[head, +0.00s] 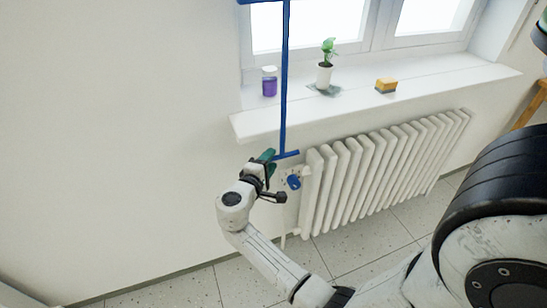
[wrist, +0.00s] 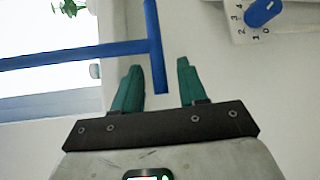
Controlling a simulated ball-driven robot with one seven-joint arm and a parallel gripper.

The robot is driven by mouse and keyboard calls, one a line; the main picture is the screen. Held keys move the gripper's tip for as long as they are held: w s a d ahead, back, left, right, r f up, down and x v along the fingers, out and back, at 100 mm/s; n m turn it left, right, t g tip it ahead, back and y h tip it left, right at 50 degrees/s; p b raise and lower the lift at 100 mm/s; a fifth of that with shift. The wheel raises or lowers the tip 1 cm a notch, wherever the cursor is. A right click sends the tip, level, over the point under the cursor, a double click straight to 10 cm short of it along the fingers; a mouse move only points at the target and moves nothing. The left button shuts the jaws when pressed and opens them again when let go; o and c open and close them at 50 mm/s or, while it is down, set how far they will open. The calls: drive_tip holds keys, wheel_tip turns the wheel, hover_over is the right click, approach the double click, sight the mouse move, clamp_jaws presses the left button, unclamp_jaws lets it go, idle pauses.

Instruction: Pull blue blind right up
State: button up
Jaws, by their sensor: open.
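A blue strip, likely the blind's lower edge (head: 246,2), shows at the top of the head view. A long blue pull rod (head: 284,75) hangs from it past the sill, with a short blue crossbar (head: 288,154) at its lower end. In the wrist view the rod (wrist: 75,56) runs in from the left and meets the crossbar (wrist: 153,30). My gripper (head: 270,155) is at the crossbar's left end. Its green fingers (wrist: 158,77) are open, and the crossbar's end shows between their tips, nearer the left finger. I cannot tell whether they touch.
A white panel with a blue knob (head: 293,182) is just right of my gripper. A white radiator (head: 385,170) stands beyond it. The sill (head: 430,85) above holds a purple jar (head: 269,82), a potted plant (head: 325,70) and a sponge (head: 385,85). Bare wall lies left.

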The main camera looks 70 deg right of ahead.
drive_tip(key=a+r, duration=0.1)
drive_tip(key=a, duration=0.6)
drive_tip(key=shift+w+b, duration=0.3)
